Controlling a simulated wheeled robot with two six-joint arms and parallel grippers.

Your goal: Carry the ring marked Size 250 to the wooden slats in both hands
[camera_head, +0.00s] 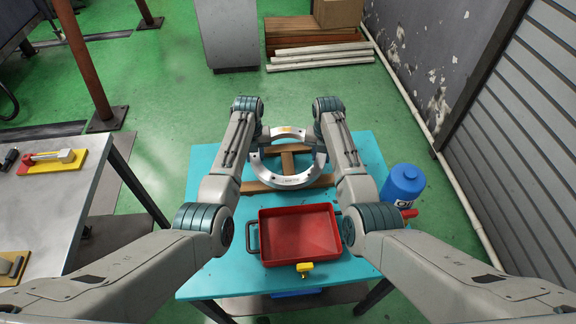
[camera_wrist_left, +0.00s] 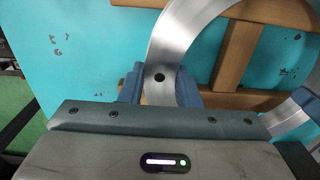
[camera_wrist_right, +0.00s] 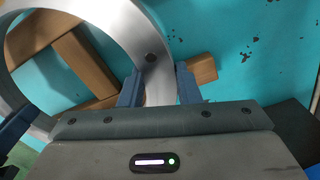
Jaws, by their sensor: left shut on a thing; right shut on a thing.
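A flat silver ring (camera_head: 286,181) is over the turquoise table, with a small marking on its near rim too small to read. Brown wooden slats (camera_head: 258,187) lie on the table beneath it and show through its opening. My left gripper (camera_wrist_left: 160,86) is shut on the ring's left side, its blue fingers either side of the band (camera_wrist_left: 163,52). My right gripper (camera_wrist_right: 158,86) is shut on the ring's right side (camera_wrist_right: 152,62). The ring looks roughly level. I cannot tell whether it touches the slats or is slightly above them.
A red tray (camera_head: 300,236) sits on the table (camera_head: 213,268) in front of the ring, with a yellow item (camera_head: 304,267) at its near edge. A blue container (camera_head: 402,184) stands at the right. A metal bench (camera_head: 50,200) is at the left.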

